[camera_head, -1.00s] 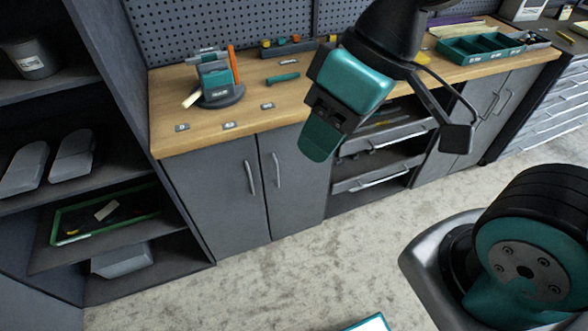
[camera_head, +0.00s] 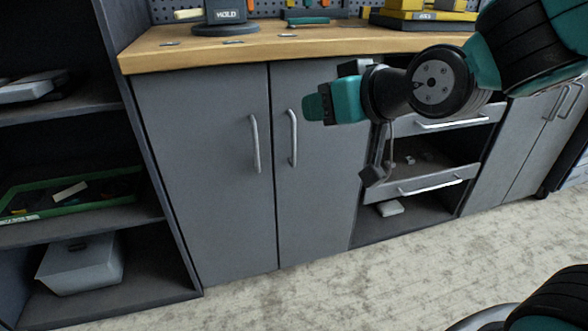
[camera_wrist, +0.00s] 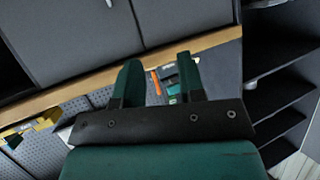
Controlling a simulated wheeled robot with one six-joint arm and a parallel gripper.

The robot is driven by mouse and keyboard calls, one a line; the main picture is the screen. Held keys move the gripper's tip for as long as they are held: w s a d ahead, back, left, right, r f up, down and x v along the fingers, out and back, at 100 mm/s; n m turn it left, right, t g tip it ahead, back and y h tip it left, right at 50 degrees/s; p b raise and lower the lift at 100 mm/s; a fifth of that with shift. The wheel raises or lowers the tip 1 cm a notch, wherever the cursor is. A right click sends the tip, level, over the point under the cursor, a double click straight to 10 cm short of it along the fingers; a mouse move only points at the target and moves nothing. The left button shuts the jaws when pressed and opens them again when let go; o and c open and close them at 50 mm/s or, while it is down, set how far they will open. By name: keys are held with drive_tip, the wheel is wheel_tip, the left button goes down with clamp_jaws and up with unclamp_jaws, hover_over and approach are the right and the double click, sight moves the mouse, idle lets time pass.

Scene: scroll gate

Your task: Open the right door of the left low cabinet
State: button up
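The left low cabinet has a grey left door (camera_head: 205,170) and a grey right door (camera_head: 318,190), both shut. The right door's upright handle (camera_head: 292,138) is beside the seam, next to the left door's handle (camera_head: 255,143). My gripper (camera_head: 314,104) is in front of the upper right door, pointing left, with its tip just right of the handle's top in the picture. A gap to the handle seems to remain, but its depth is unclear. The wrist view appears upside down; there my gripper (camera_wrist: 159,64) is open and empty below the right door (camera_wrist: 70,45) and its handle (camera_wrist: 109,3).
A wooden worktop (camera_head: 290,47) overhangs the doors. A dark shelf unit (camera_head: 70,120) stands at left, holding a green-rimmed tray (camera_head: 75,190) and a grey box (camera_head: 80,263). Drawers (camera_head: 420,185) stand partly out at right. The floor (camera_head: 350,285) in front is clear.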

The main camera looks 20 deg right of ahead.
drive_tip(key=w+d+f+m+t+h+b, duration=0.1)
drive_tip(key=w+d+f+t+b, duration=0.15)
drive_tip(key=f+b, duration=0.5)
drive_tip(key=w+d+f+t+b, duration=0.1)
drive_tip(key=d+f+t+b, duration=0.15)
drive_tip(key=f+b, duration=0.55)
drive_tip(key=p, duration=0.9)
approach(295, 131)
drive_tip(key=shift+t+h, duration=0.4)
drive_tip(key=w+p, duration=0.3)
drive_tip(key=w+a+p, duration=0.1)
drive_tip(key=w+p, duration=0.2)
drive_tip(key=w+a+p, duration=0.1)
drive_tip(key=w+p, duration=0.2)
drive_tip(key=p, duration=0.1)
drive_tip(key=shift+a, duration=0.15)
drive_tip(key=shift+w+a+f+p, duration=0.1)
drive_tip(key=shift+w+f+p, duration=0.15)
drive_tip(key=shift+w+p, duration=0.3)
drive_tip(key=shift+w, duration=0.1)
clamp_jaws()
